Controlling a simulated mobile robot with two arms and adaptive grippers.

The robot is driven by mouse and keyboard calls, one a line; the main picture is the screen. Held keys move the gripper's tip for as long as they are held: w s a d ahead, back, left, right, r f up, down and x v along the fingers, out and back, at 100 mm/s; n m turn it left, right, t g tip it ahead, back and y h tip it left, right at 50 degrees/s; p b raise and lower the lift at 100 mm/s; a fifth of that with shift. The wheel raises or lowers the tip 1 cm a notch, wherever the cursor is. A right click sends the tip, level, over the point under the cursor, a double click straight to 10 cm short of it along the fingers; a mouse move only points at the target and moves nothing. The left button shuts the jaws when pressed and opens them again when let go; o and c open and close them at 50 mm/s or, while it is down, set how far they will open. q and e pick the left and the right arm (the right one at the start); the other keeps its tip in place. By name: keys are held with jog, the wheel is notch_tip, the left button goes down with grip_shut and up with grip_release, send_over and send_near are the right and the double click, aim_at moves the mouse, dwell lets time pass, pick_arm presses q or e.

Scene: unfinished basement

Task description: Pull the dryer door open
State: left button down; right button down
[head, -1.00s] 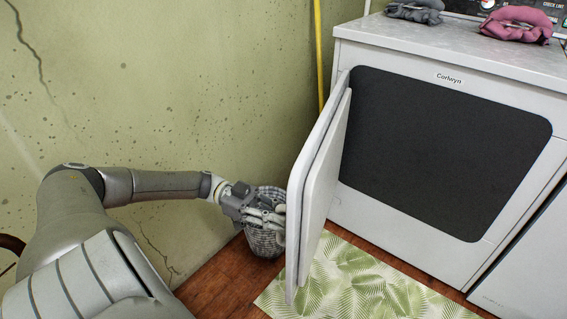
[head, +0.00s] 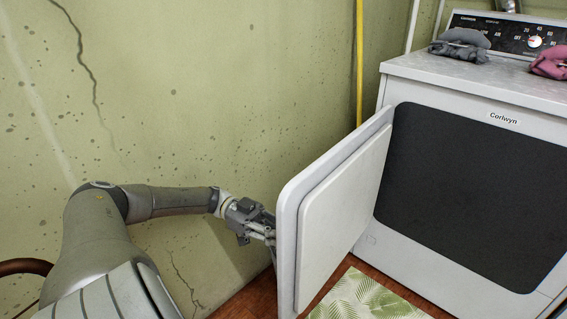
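The white dryer (head: 487,75) stands at the right in the head view, with "Corlwyn" on its front. Its door (head: 337,205) stands wide open, swung out to the left from the dark opening (head: 470,190). The door's inner panel faces me. My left gripper (head: 268,238) is at the outer left side of the door, near its free edge. Its fingertips are partly hidden behind the door, so I cannot tell whether they touch it or are open. My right gripper is not in view.
A green leaf-pattern mat (head: 365,298) lies on the wooden floor below the dryer. Grey cloth (head: 460,44) and pink cloth (head: 550,63) lie on the dryer top. A speckled green wall (head: 220,90) and a yellow pole (head: 359,60) are behind.

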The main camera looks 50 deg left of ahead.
pick_arm(q)
jog(key=shift+f, duration=0.1)
jog(key=c, duration=1.4)
grip_release()
notch_tip(320, 180, up, 10)
jog(key=shift+r, duration=0.1)
